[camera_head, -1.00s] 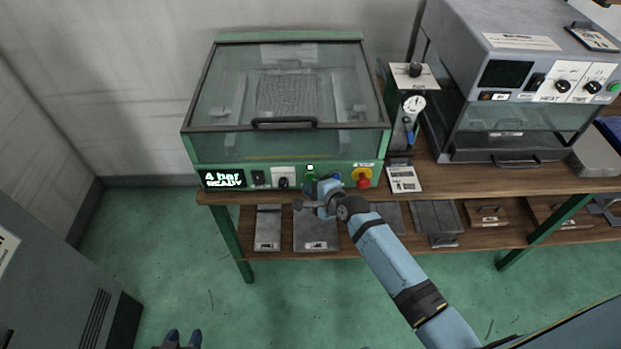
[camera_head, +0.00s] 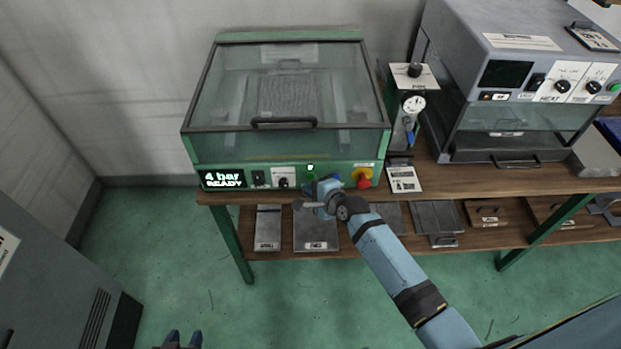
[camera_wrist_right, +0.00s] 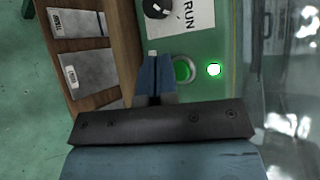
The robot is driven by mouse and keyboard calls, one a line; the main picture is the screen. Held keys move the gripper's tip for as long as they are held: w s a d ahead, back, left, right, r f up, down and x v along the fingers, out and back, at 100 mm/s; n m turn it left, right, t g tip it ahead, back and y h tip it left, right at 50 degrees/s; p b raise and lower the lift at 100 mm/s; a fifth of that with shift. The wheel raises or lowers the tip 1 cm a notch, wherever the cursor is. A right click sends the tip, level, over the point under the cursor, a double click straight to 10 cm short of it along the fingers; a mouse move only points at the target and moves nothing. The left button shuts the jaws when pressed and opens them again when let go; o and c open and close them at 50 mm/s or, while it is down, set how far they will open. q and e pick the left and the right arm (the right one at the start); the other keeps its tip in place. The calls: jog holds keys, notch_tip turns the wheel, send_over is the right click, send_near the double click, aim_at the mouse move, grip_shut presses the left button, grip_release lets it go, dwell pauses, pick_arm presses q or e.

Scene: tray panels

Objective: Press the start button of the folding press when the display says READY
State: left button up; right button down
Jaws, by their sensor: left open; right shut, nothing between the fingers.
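The folding press (camera_head: 345,145) is a green machine with a clear lid, which is down. Its display (camera_head: 223,179) reads "4 bar READY". The green start button (camera_wrist_right: 182,71) has a grey ring around it, with a lit green-white lamp (camera_wrist_right: 214,69) beside it; the lamp also shows in the head view (camera_head: 310,168). My right gripper (camera_wrist_right: 154,62) is shut and empty at the front panel. Its fingertips overlap the edge of the button's ring in the wrist view; I cannot tell whether they touch. My left gripper (camera_head: 183,341) is open at the bottom edge, far from the press.
A red stop button (camera_head: 364,183) on a yellow plate sits right of my right gripper. A gauge unit (camera_head: 410,105) and a grey machine (camera_head: 500,120) stand further right on the wooden bench. Metal plates (camera_head: 316,232) lie on the shelf below.

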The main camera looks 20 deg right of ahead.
jog(key=shift+w, duration=0.1)
dwell(0.6)
jog(key=shift+w+d, duration=0.15)
jog(key=shift+w, duration=0.15)
jog(key=shift+w+d, duration=0.15)
jog(key=shift+w, duration=0.35)
dwell(0.8)
jog(key=shift+s, duration=0.1)
jog(key=shift+s+a+p, duration=0.3)
jog(key=shift+s+p, duration=0.45)
jog(key=shift+s, duration=0.05)
